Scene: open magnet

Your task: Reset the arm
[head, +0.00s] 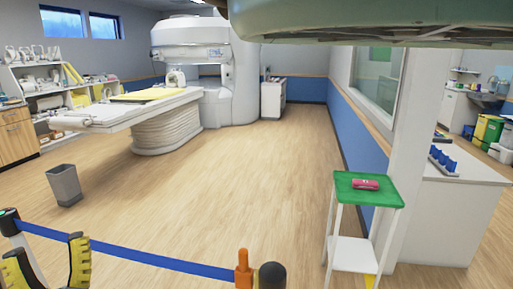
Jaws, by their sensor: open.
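My gripper (47,265) shows at the bottom left of the head view. Its two black fingers with yellow ridged pads stand apart, with nothing visible between them. The rest of my arm is out of view or cut off by the frame edge.
A blue belt (140,256) runs between a left post (10,225) and a right post (272,276). A grey bin (64,186) stands on the floor. A green-topped stand (350,190) holds a red item (366,184). A scanner (190,45) with patient table (130,115) stands behind. The middle floor is clear.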

